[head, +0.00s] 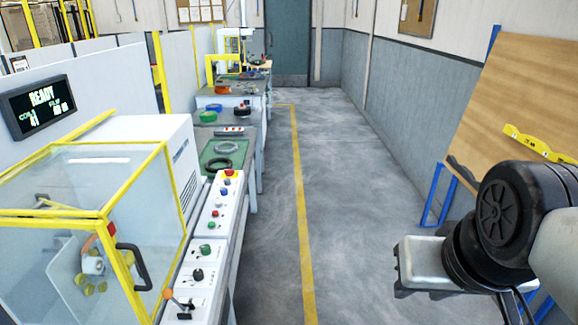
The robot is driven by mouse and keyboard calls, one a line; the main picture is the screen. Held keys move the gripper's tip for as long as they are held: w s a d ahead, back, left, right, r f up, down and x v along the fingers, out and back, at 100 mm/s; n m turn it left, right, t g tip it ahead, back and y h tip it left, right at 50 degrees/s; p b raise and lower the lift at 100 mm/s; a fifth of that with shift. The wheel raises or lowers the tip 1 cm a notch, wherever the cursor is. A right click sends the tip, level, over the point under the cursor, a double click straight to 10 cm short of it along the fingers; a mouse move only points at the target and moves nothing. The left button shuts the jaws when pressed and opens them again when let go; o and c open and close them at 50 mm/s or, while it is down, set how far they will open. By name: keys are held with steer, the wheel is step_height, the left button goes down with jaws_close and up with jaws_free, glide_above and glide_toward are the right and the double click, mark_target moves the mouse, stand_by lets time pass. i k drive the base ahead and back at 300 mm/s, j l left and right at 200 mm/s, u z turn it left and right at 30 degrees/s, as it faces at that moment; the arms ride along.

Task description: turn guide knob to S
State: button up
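A white control panel (222,215) runs along the front edge of the bench beside the yellow-framed machine. It carries a black knob (197,275), a green knob or button (206,250), several small coloured buttons and an orange-tipped lever (180,301). The labels are too small to read, so I cannot tell which control is the guide knob or where it points. My gripper (402,277) is at the lower right, over the floor, well apart from the panel. Its fingers are not clearly shown.
The machine's clear guard (80,185) with a black handle (134,266) stands left of the panel. A display (38,106) reads READY. Benches with coils (222,147) continue beyond. A wooden board (520,100) leans at the right. The grey floor (345,180) between is clear.

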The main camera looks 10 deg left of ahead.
mark_target(197, 275)
steer(key=i+u, duration=0.1)
steer(key=i, duration=0.65)
steer(key=i+l+u, duration=0.15)
steer(key=i, duration=0.6)
steer(key=i+u, duration=0.1)
steer(key=u, duration=1.25)
